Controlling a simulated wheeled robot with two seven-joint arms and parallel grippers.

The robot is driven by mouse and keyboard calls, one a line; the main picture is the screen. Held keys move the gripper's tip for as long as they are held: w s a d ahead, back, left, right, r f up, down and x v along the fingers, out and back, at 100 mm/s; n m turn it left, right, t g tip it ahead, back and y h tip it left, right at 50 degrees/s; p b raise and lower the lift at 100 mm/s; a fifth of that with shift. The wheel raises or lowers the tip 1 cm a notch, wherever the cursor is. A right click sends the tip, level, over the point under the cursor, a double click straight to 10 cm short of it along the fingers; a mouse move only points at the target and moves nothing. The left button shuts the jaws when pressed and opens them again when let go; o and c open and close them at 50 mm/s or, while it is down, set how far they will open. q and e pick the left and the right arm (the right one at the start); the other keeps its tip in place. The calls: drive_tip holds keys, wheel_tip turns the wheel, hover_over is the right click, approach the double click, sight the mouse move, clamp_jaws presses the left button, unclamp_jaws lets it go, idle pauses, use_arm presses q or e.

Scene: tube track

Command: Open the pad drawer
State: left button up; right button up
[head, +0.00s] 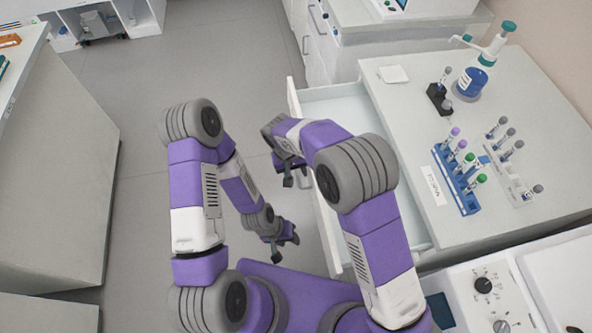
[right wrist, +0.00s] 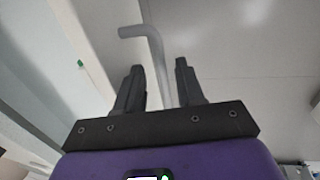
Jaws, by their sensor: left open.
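The pad drawer (head: 356,113) is pulled out from the left side of the white counter, and its pale inside shows in the head view. My right arm covers the middle of it. My right gripper (head: 296,183) is at the outer side of the drawer front. In the right wrist view its two dark fingers (right wrist: 160,88) stand apart, and a grey bent handle bar (right wrist: 155,50) shows between them, with no clear contact. My left gripper (head: 285,250) is open and empty, lower and left of the drawer front, above the floor.
On the counter (head: 400,95) stand a blue tube rack (head: 466,196), a white rack (head: 520,190), a black holder (head: 439,98), a blue bottle with a pump (head: 470,83) and a white pad (head: 393,74). Grey floor (head: 225,60) is free left of the drawer.

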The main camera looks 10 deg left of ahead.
wheel_tip(320, 180, up, 7)
drive_tip(key=a+p, duration=0.1)
drive_tip(key=shift+s+a, duration=0.15)
drive_tip(key=shift+s, duration=0.15)
idle(0.4)
